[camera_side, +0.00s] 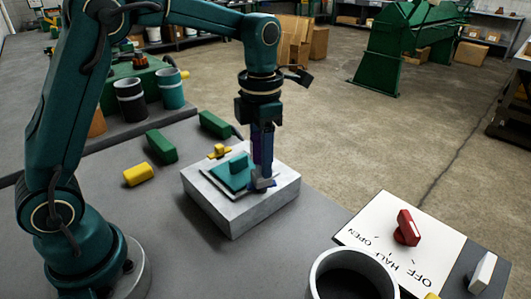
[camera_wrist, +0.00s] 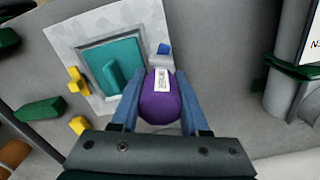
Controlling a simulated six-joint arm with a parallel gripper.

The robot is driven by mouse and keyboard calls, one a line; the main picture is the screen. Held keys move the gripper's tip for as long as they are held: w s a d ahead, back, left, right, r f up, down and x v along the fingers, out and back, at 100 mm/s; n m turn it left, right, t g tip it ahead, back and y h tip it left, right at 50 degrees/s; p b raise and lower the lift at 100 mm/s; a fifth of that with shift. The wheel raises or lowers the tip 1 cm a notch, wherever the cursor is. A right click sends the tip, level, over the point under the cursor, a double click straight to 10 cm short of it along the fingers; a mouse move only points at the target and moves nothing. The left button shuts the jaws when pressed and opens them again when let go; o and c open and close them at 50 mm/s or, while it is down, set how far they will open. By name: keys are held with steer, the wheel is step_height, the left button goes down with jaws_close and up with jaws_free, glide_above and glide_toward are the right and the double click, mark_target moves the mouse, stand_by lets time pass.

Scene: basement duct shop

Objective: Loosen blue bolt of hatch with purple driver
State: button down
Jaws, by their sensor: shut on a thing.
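My gripper (camera_side: 262,155) points down over the near right corner of the hatch and is shut on the purple driver (camera_wrist: 160,102). The driver's handle, with a white label, sits between the two blue fingers in the wrist view; a strip of it also shows in the side view (camera_side: 256,145). The teal hatch (camera_wrist: 98,55), with a raised teal handle, lies on a pale grey block (camera_side: 235,217). The blue bolt (camera_wrist: 164,48) shows just beyond the driver in the wrist view. The driver's tip is hidden, so I cannot tell whether it touches the bolt.
A yellow fitting (camera_side: 218,152) stands at the hatch's far side. Green blocks (camera_side: 161,146) and a yellow cylinder (camera_side: 138,174) lie to the left. A panel with a red knob (camera_side: 407,228) and a grey round container (camera_side: 352,262) stand at front right.

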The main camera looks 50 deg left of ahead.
steer(key=shift+n, duration=0.5)
steer(key=shift+m, duration=0.8)
steer(key=shift+r, duration=2.5)
